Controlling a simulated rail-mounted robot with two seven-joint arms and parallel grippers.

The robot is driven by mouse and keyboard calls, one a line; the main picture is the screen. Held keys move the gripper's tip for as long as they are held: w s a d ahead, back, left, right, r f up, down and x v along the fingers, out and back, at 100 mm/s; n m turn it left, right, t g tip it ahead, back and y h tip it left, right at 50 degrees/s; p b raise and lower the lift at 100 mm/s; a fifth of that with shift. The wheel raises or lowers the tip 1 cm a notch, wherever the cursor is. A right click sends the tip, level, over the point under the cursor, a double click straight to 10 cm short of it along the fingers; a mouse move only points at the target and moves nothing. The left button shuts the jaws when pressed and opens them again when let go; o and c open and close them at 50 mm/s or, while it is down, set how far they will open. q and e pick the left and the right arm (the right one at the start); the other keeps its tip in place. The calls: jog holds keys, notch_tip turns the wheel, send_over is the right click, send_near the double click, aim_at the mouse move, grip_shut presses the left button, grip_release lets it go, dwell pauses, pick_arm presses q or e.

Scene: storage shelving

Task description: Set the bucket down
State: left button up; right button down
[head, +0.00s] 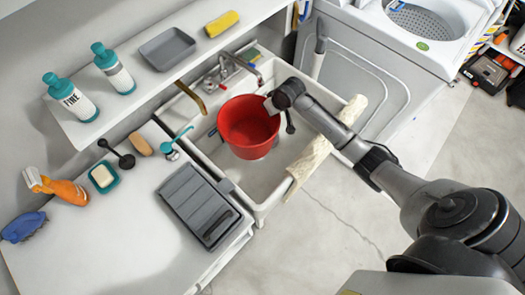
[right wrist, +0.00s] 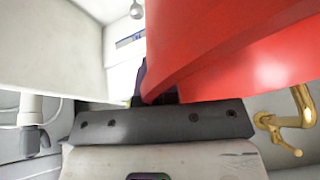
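A red bucket (head: 248,130) is upright in or just above the white sink basin (head: 282,165), near the taps. I cannot tell whether its base touches the sink floor. My right gripper (head: 270,104) is at the bucket's far right rim. In the right wrist view the red bucket wall (right wrist: 235,50) fills the upper right, with a dark finger (right wrist: 143,85) against its left edge; the other finger is hidden by the bucket. The gripper appears shut on the rim. My left gripper is not in view.
A pale cloth (head: 325,150) hangs over the sink's right edge. A grey tray (head: 200,203) lies on the counter to the left. A washing machine (head: 375,80) stands at right.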

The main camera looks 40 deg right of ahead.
jog(key=m, duration=0.2)
send_over(258, 130)
jog(key=shift+h, duration=0.4)
notch_tip(258, 130, down, 5)
jog(key=shift+d+r, duration=0.1)
jog(key=f, duration=0.5)
jog(key=shift+a+f+b, duration=0.1)
jog(key=shift+a+b, duration=0.1)
jog(key=shift+b, duration=0.2)
jog(key=shift+f+b, duration=0.4)
jog(key=shift+f, duration=2.1)
